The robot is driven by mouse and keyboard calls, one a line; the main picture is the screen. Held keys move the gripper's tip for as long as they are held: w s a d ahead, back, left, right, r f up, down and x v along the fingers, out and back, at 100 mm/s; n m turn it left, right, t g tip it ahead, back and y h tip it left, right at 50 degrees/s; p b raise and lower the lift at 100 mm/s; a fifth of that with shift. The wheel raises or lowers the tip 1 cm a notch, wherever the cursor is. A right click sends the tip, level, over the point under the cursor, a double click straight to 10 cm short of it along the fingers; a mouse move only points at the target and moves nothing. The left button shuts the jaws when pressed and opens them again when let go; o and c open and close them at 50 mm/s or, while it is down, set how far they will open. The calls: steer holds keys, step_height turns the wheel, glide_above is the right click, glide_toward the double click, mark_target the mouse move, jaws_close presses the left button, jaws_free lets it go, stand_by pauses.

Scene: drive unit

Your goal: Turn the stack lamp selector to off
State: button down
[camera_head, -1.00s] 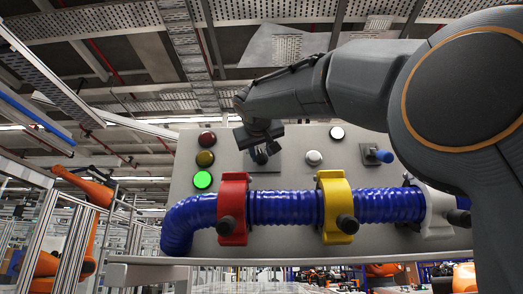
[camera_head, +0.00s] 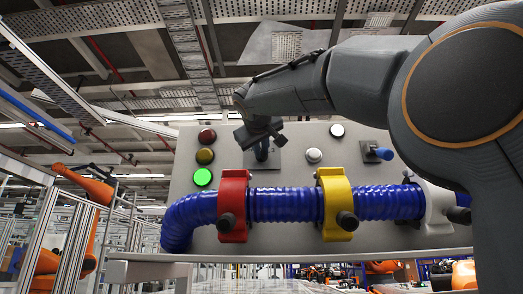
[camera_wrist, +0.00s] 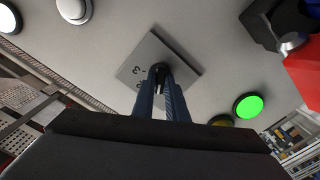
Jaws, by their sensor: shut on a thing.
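The selector is a dark knob (camera_wrist: 159,71) on a square grey plate (camera_wrist: 186,62) with small markings, only partly legible. In the head view its plate (camera_head: 275,158) is on the grey panel, right of the lamp column. My gripper (camera_wrist: 163,88) is shut on the selector knob; its fingers hide most of it. My gripper also shows in the head view (camera_head: 262,146), in front of the plate. The stack lamps are red (camera_head: 207,135), amber (camera_head: 205,156) and green (camera_head: 203,177). The green one is brightly lit; red and amber look dim.
Below the selector a blue corrugated hose (camera_head: 285,205) runs through a red clamp (camera_head: 233,205) and a yellow clamp (camera_head: 336,205). To the right are a white button (camera_head: 313,156), a white lamp (camera_head: 337,131) and a blue-handled part (camera_head: 382,155).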

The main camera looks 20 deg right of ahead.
steer(key=n+p, duration=0.1)
steer(key=n, duration=0.4)
steer(key=shift+r, duration=0.1)
steer(key=shift+n, duration=0.4)
steer(key=c, duration=1.8)
jaws_free()
steer(key=shift+o, duration=0.2)
steer(key=shift+s, duration=0.15)
steer(key=b+v, duration=0.3)
steer(key=v, duration=0.4)
steer(key=shift+s+a+b, duration=0.15)
steer(key=shift+s+b, duration=0.1)
steer(key=shift+b, duration=0.1)
